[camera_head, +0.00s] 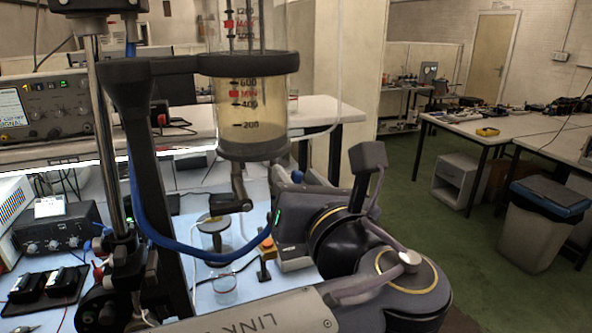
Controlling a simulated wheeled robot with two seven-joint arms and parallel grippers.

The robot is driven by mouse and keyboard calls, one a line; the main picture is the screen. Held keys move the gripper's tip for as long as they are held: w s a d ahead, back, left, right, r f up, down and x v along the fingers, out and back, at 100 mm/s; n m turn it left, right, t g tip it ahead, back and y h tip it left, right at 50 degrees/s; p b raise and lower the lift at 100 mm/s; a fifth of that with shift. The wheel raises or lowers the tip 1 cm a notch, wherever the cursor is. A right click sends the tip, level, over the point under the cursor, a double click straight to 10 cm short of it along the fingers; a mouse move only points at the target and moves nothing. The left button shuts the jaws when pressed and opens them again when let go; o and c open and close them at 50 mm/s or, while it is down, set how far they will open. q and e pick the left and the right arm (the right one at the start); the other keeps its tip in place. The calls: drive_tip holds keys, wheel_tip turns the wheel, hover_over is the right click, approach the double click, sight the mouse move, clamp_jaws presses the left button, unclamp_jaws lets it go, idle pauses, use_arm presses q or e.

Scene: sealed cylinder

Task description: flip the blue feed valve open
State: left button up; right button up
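The clear graduated cylinder (250,110) holds yellowish liquid and is clamped in a dark ring on a stand. A dark outlet fitting (238,185) hangs beneath it. A blue hose (165,238) loops from the stand down to my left wrist. My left gripper (284,182) is beside the cylinder's lower right, mostly hidden by its own dark wrist. Its fingertips cannot be made out clearly. My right gripper is out of view.
Instruments (48,108) and a dark control box (55,230) crowd the left. Green floor is open at right.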

use_arm(q)
drive_tip(key=shift+w+a, duration=0.2)
drive_tip(key=shift+w, duration=0.4)
clamp_jaws()
drive_tip(key=shift+s+a+n, duration=0.1)
drive_tip(key=shift+a+n, duration=0.15)
drive_tip(key=shift+n, duration=0.55)
drive_tip(key=shift+s+a+n, duration=0.1)
drive_tip(key=shift+a+n, duration=0.15)
drive_tip(key=shift+n, duration=0.55)
unclamp_jaws()
